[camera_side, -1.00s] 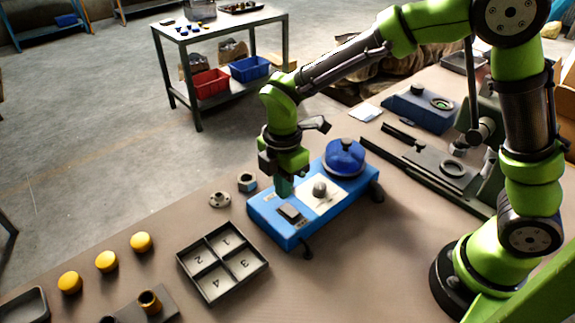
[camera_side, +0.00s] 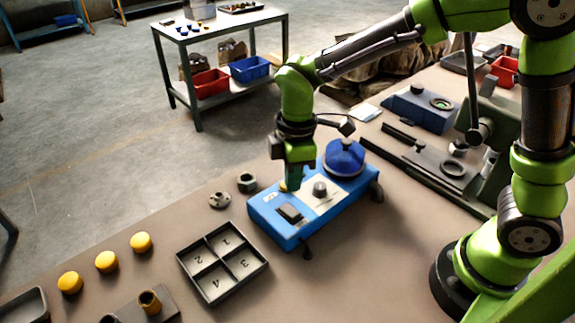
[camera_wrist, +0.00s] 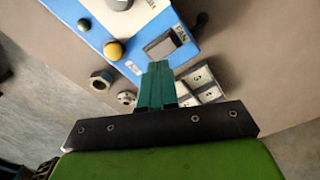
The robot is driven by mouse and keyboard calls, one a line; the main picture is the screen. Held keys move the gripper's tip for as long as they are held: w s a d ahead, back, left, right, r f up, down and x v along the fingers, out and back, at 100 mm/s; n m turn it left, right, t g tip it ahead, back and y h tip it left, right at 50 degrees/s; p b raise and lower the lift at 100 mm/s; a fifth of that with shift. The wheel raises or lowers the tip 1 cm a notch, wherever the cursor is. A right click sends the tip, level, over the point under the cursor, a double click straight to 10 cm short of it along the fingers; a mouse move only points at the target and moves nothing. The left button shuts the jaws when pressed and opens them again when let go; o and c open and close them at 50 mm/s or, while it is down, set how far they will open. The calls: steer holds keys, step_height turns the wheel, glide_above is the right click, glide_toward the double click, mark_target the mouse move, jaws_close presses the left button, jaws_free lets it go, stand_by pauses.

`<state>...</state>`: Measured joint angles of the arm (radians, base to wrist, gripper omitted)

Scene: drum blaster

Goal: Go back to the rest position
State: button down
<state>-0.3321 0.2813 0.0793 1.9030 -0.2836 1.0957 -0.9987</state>
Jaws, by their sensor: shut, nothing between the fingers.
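My gripper (camera_side: 294,178) is shut and empty, pointing down above the left back part of the blue drum blaster (camera_side: 268,217). In the wrist view its green fingers (camera_wrist: 158,72) are together. The blaster has a dark fan switch (camera_side: 289,213), a grey knob (camera_side: 320,188) and a blue dome (camera_side: 344,157). A yellow button (camera_wrist: 113,49) on its panel shows in the wrist view, ahead and left of the fingers. In the side view the fingers partly cover that button. Whether the fingertips touch the panel cannot be told from the side view.
A four-compartment numbered tray (camera_side: 222,262) lies in front of the blaster. A hex nut (camera_side: 246,182) and a flanged part (camera_side: 220,200) lie to its left. Several yellow caps (camera_side: 106,262) line the bench's left side. A fixture (camera_side: 430,160) stands at right. The bench's front middle is clear.

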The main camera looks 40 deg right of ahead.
steer(key=s+d+r+m+t+y, duration=0.1)
steer(key=s+d+r+m+t, duration=0.6)
steer(key=s+d+r+m, duration=0.4)
steer(key=d+r+m, duration=0.1)
steer(key=m, duration=0.4)
steer(key=shift+s+d+r+m+y, duration=0.2)
steer(key=shift+s+m+y, duration=0.1)
steer(key=shift+s, duration=0.05)
